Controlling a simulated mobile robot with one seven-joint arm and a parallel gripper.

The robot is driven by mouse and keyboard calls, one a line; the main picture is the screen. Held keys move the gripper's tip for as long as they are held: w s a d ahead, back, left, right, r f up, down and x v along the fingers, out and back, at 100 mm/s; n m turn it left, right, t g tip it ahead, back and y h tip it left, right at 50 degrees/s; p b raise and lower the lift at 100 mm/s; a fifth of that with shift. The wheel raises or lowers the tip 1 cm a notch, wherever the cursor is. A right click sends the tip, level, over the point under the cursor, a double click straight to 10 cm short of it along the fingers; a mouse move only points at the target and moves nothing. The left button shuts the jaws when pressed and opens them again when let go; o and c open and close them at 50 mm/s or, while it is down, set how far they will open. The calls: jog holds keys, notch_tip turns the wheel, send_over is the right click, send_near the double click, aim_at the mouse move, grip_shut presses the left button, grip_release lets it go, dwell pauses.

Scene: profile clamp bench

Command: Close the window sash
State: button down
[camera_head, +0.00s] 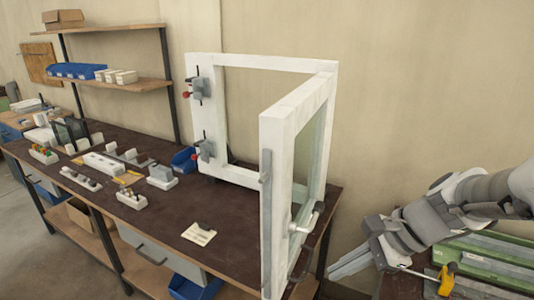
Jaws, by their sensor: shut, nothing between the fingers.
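The white window sash (277,185) stands swung wide open on the bench, its near edge turned toward me. It is joined on its right side to the white window frame (208,150), which stands upright at the back of the bench. A silver handle (304,222) sticks out to the right from the sash, low down. My gripper (350,264) is at the lower right, to the right of the sash and lower in the picture than the handle. It is shut and empty, apart from the sash.
The dark bench top (150,222) carries several small parts trays and blocks at the left. A paper note (198,234) lies near the bench's front. Two grey clamps (197,87) sit on the frame's left post. Green profiles (490,255) and a yellow tool (447,279) lie under my arm.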

jog(key=w+d+m+t+y+p, duration=0.1)
jog(key=w+d+m+p, duration=0.1)
jog(key=w+d+m, duration=0.3)
jog(key=m+b, duration=0.1)
send_near(283, 263)
notch_tip(283, 263, down, 4)
jog(key=a, duration=0.1)
jog(key=w+a, duration=0.1)
jog(key=shift+a+f+p, duration=0.1)
jog(key=shift+a+p, duration=0.25)
jog(key=shift+w+a, duration=0.2)
jog(key=shift+a, duration=0.25)
jog(key=shift+a+m, duration=0.15)
jog(key=shift+m, duration=0.15)
